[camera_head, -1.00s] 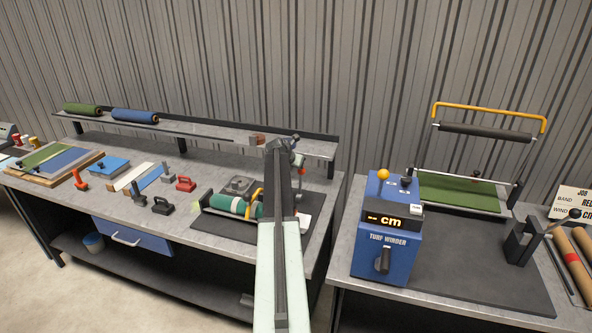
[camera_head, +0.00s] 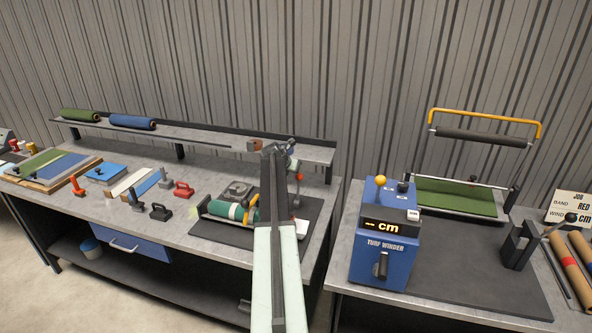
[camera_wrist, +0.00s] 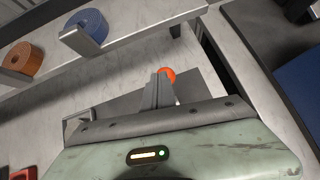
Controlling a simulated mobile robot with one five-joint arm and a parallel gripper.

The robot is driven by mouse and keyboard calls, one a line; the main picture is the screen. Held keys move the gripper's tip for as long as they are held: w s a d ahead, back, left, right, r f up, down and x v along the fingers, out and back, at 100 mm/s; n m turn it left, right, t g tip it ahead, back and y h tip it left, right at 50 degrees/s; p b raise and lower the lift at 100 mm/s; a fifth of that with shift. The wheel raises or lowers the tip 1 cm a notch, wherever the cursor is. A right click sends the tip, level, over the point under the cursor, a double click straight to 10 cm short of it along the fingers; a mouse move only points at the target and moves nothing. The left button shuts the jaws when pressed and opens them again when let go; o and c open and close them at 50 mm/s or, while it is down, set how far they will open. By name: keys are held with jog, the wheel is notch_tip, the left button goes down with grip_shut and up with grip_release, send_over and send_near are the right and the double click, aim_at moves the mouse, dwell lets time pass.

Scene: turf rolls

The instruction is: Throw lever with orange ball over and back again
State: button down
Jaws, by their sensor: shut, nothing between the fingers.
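An orange-red ball (camera_wrist: 168,74) shows just beyond my fingertips in the wrist view. My gripper (camera_wrist: 159,88) is shut and empty, its narrow fingers pointing at the ball; I cannot tell whether they touch it. In the head view a small red-orange ball (camera_head: 298,176) stands just right of my arm's end, over the dark mat on the left bench; most of its lever is hidden. Another ball, yellow-orange (camera_head: 381,181), tops the blue turf winder box (camera_head: 386,248) on the right bench, well away from my arm.
A blue roll (camera_wrist: 88,26) and a brown-orange roll (camera_wrist: 22,58) sit by the shelf in the wrist view. A green roll (camera_head: 226,210) lies on the mat left of my arm. A gap separates the two benches. A winding frame (camera_head: 485,137) stands at right.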

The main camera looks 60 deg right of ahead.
jog(key=a+r+p, duration=0.4)
jog(key=r+p, duration=0.6)
jog(key=r, duration=0.1)
jog(key=shift+w+r, duration=0.15)
jog(key=shift+w, duration=0.25)
